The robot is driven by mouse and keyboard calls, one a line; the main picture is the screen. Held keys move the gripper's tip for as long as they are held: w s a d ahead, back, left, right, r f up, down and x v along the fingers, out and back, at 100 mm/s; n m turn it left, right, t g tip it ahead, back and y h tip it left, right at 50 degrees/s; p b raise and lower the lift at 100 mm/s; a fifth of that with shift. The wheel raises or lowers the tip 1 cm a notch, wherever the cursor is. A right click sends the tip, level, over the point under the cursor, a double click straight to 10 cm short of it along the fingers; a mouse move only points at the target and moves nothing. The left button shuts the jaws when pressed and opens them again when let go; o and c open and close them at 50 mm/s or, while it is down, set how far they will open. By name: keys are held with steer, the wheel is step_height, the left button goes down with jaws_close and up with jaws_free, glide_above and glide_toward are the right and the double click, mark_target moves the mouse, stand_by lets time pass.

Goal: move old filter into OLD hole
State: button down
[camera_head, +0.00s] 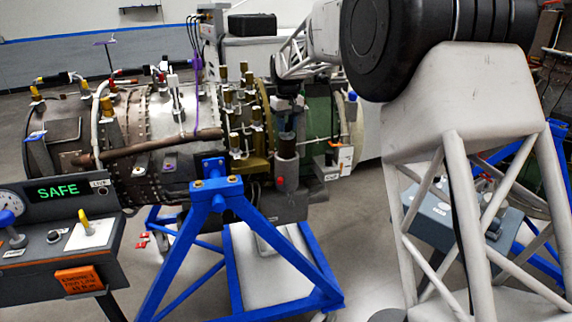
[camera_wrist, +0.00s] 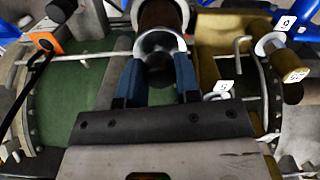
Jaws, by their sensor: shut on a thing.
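My gripper (camera_wrist: 160,62) has blue fingers and is shut on the old filter (camera_wrist: 158,38), a cylinder with a pale metal rim, between the fingertips. In the head view my gripper (camera_head: 287,125) points down in front of the turbine casing. A grey and dark red cylindrical part (camera_head: 287,160) shows just below it; I cannot tell whether this is the filter or its housing. Whether the filter is seated or free is also unclear. No hole marked OLD can be read in either view.
The turbine (camera_head: 160,125) with pipes and brass fittings (camera_head: 234,142) lies close around my gripper. A blue stand (camera_head: 217,187) holds it. A control panel (camera_head: 60,225) reading SAFE stands at left. A brass-capped fitting (camera_wrist: 288,65) is right of the fingers. Grey floor lies below.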

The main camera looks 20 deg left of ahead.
steer(key=shift+r, duration=1.9)
steer(key=shift+d, duration=0.15)
steer(key=w+d+f+m, duration=0.2)
steer(key=w+d, duration=0.1)
steer(key=d, duration=1.7)
steer(key=w+d+f+m, duration=0.2)
steer(key=w+d+f, duration=0.1)
steer(key=d, duration=1.7)
steer(key=w+d+f+m, duration=0.1)
steer(key=w+d, duration=0.4)
steer(key=d, duration=1.5)
steer(key=shift+w+d+f+m, duration=0.2)
steer(key=shift+f+m, duration=0.2)
steer(key=shift+f, duration=0.3)
steer(key=shift+f, duration=0.2)
steer(key=shift+f, duration=2.2)
